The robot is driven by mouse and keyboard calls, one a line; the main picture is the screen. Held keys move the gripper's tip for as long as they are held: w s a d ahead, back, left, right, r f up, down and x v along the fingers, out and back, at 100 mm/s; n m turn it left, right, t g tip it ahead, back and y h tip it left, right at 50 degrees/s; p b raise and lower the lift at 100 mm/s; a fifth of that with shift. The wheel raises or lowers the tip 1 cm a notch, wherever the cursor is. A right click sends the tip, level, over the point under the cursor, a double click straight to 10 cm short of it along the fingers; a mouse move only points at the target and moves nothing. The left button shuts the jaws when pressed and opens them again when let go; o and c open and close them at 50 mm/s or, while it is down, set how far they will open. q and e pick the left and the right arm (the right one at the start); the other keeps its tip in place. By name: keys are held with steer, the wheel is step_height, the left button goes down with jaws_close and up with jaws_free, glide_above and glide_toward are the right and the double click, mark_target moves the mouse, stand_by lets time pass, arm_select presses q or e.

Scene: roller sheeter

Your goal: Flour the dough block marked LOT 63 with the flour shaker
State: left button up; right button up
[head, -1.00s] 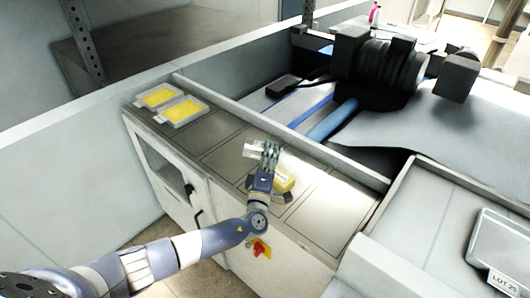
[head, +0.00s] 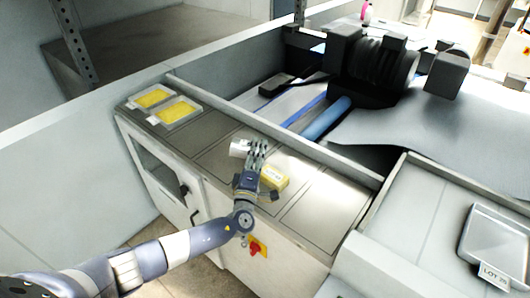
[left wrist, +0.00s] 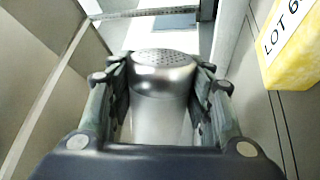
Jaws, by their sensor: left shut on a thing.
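My left gripper (head: 257,147) is shut on the flour shaker (head: 239,148), a shiny metal cylinder. In the left wrist view the shaker (left wrist: 162,88) is between the fingers, with its domed, perforated lid showing. The yellow dough block (head: 275,177) lies on the metal counter just right of the gripper. In the left wrist view the dough block (left wrist: 294,48) is at the upper right, and its white label reads "LOT 6" before the frame cuts it off. The shaker is left of the block, not over it. My right gripper is not in view.
Two light trays with yellow contents, one (head: 129,105) behind the other (head: 160,122), stand at the counter's far left end. A roller machine (head: 375,75) is behind the counter's low wall. A grey tray labelled LOT 25 (head: 510,228) is at the right. The counter (head: 325,205) right of the block is clear.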

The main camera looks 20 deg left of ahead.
arm_select(q)
steer(key=shift+d, duration=0.1)
steer(key=shift+w+d, duration=0.25)
steer(key=shift+d, duration=0.9)
steer(key=shift+w+d, duration=0.2)
steer(key=shift+d, duration=0.9)
steer(key=shift+s+a+p, duration=0.2)
steer(key=shift+s+a, duration=0.05)
steer(key=shift+a, duration=0.9)
steer(key=shift+s+a+p, duration=0.2)
steer(key=shift+a, duration=0.95)
steer(key=shift+w+d, duration=0.25)
steer(key=shift+d, duration=0.95)
